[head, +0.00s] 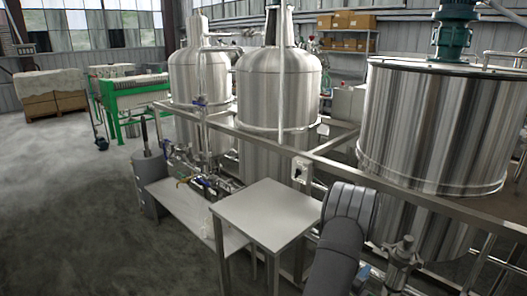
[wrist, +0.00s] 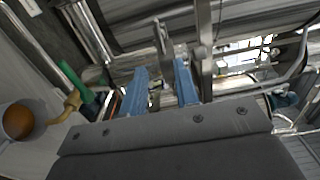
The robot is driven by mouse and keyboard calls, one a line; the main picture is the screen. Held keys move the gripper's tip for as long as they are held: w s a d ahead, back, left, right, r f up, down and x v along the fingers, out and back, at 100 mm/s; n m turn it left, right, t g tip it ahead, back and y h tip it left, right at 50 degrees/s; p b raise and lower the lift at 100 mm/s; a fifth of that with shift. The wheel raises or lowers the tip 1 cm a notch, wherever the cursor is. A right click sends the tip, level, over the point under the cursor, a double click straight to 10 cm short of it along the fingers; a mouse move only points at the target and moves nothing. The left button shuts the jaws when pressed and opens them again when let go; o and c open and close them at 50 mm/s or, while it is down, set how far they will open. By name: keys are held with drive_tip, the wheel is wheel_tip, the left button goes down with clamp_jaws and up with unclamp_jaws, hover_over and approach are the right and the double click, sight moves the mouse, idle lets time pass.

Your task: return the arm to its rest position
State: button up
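My gripper (wrist: 160,80) shows in the wrist view with two blue fingers standing apart, and I see nothing clamped between them. Metal pipework and a bracket (wrist: 162,42) lie beyond the fingertips; I cannot tell how far off they are. In the head view, my dark grey arm (head: 345,228) is at the lower right, in front of the large right tank. The fingers cannot be made out clearly there.
Steel tanks (head: 280,85) and a large right tank (head: 425,125) stand behind a metal frame (head: 240,127). A bare steel table (head: 265,213) is left of my arm. Open floor (head: 70,210) is at left.

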sight(379, 255)
drive_tip(key=x, duration=1.1)
drive_tip(key=shift+w+d, duration=0.15)
